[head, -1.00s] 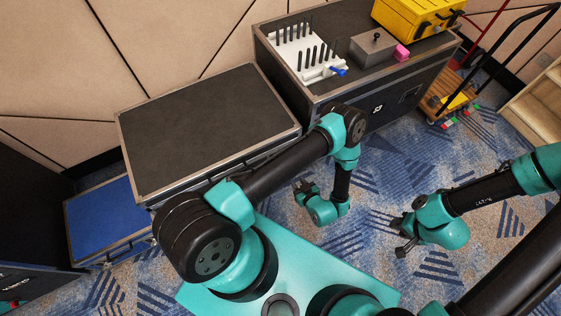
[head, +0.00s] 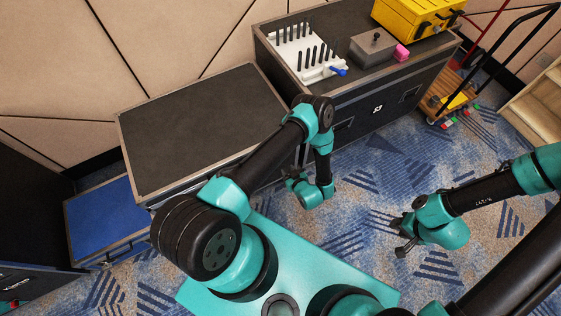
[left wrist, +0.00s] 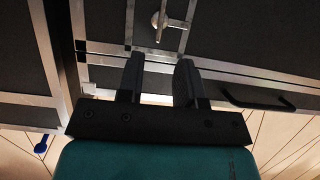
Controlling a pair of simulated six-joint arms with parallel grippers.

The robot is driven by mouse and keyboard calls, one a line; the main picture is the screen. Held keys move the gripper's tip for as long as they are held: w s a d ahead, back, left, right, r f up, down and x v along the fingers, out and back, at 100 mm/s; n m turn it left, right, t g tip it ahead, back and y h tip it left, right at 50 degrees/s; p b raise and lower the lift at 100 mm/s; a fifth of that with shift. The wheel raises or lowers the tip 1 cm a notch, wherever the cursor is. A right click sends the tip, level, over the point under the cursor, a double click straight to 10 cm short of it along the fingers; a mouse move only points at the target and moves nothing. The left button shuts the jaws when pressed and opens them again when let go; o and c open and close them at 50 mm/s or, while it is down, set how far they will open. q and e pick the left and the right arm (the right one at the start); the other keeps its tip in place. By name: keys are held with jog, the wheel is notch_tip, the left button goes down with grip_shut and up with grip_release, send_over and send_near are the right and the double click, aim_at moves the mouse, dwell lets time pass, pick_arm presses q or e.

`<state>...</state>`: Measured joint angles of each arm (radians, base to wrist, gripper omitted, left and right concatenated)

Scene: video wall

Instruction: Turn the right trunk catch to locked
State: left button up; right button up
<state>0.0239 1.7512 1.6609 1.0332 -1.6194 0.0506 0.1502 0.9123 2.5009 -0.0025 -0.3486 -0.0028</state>
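The black-topped trunk (head: 200,125) with a grey metal rim stands against the wall, left of centre in the head view. Its front is mostly hidden there by my left arm. In the left wrist view, a silver catch (left wrist: 160,20) on a metal plate sits on the dark front, beyond the fingertips and slightly left of midway between them. My left gripper (left wrist: 160,75) is open and empty, its fingers apart from the catch. In the head view it (head: 292,182) is low by the trunk's right end. My right gripper (head: 400,238) appears open and empty over the carpet.
A taller case (head: 350,105) adjoins on the right, carrying a white peg rack (head: 305,50), a grey box (head: 373,47) and a yellow case (head: 415,15). A blue trunk (head: 105,218) is at left. A black handle (left wrist: 258,98) is right of the fingers.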

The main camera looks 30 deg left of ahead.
pick_arm(q)
jog(key=x, duration=0.8)
jog(key=shift+a+f, duration=0.1)
jog(key=shift+c, duration=0.2)
grip_shut()
